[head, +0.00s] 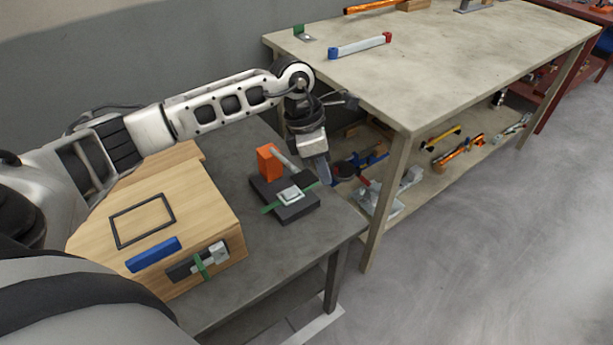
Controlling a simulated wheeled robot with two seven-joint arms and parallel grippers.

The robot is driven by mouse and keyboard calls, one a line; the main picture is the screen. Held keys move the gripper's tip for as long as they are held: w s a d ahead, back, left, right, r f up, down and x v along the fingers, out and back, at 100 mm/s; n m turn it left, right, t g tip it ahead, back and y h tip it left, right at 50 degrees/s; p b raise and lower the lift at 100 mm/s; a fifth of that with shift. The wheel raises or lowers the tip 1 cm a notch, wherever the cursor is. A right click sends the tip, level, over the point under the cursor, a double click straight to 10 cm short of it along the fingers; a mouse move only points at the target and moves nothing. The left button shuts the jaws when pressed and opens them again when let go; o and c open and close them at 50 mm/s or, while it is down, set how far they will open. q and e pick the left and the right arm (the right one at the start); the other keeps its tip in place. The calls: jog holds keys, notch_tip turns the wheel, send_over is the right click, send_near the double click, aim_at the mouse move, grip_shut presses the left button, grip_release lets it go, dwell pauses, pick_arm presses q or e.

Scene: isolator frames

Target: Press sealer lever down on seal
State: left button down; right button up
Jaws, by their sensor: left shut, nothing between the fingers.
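The sealer stands on the dark grey table, with a dark base (298,212) and an orange block (268,163) at its back. A grey lever (285,158) runs from the top of the orange block down to the right, to a black end piece. A pale square seal (290,196) lies on the base over a green strap (270,208). The black end piece is close above the seal; I cannot tell if they touch. My left gripper (323,174) is shut and empty, pointing down just right of the lever's end. Contact with it is unclear. My right gripper is out of view.
A wooden box (215,205) with a black frame outline (143,221), a blue bar (153,254) and a strap fitting (200,262) is left of the sealer. A pale workbench (450,60) with a lower shelf of tools is at right. The dark table (262,270) is bare in front of the sealer.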

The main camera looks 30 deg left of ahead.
pick_arm(q)
jog(key=w+a+r+y, duration=0.1)
jog(key=a+r+y, duration=0.1)
jog(key=a, duration=0.4)
jog(key=shift+w+a+r+y, duration=0.2)
jog(key=shift+a+y, duration=0.1)
jog(key=shift+y, duration=0.2)
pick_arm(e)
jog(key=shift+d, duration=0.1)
pick_arm(q)
jog(key=shift+f, duration=0.1)
